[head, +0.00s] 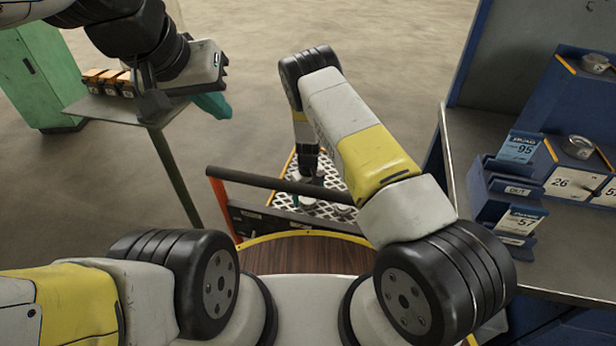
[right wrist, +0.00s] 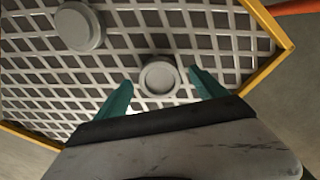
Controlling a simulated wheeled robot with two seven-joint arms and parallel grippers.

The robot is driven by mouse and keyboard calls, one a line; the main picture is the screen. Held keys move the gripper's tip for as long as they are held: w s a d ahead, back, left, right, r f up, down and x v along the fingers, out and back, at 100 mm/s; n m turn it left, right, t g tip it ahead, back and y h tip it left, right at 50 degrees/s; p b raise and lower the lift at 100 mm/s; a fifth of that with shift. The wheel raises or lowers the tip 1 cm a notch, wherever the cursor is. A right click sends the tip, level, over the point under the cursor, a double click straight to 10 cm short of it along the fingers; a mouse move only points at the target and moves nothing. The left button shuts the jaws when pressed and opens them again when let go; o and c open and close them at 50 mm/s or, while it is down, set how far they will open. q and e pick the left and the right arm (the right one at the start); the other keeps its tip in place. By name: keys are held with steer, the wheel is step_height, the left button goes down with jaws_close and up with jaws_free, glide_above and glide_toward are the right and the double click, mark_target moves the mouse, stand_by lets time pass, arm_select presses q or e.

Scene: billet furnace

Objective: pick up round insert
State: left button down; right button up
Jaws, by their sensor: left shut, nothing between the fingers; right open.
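A round grey insert (right wrist: 158,78) with a raised rim and recessed centre lies on a light grey grated tray (right wrist: 130,53). In the right wrist view it sits between the teal fingertips of my right gripper (right wrist: 160,82), with a gap to each finger. The right gripper is open and points down over the tray. A second round grey disc (right wrist: 78,27) lies on the grating, further up and to the left. In the head view, the right arm partly covers the tray (head: 283,189). My left gripper (head: 212,104) is shut and empty, at the upper left.
A dark rail with an orange post (head: 218,207) runs along the tray's near side. At right, a blue bench (head: 463,150) holds number cards and round metal pieces (head: 578,147). A small table (head: 110,110) with orange-topped blocks and a green cabinet (head: 40,75) stand at left.

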steer(key=shift+f, duration=0.6)
jaws_close()
steer(key=shift+r, duration=0.1)
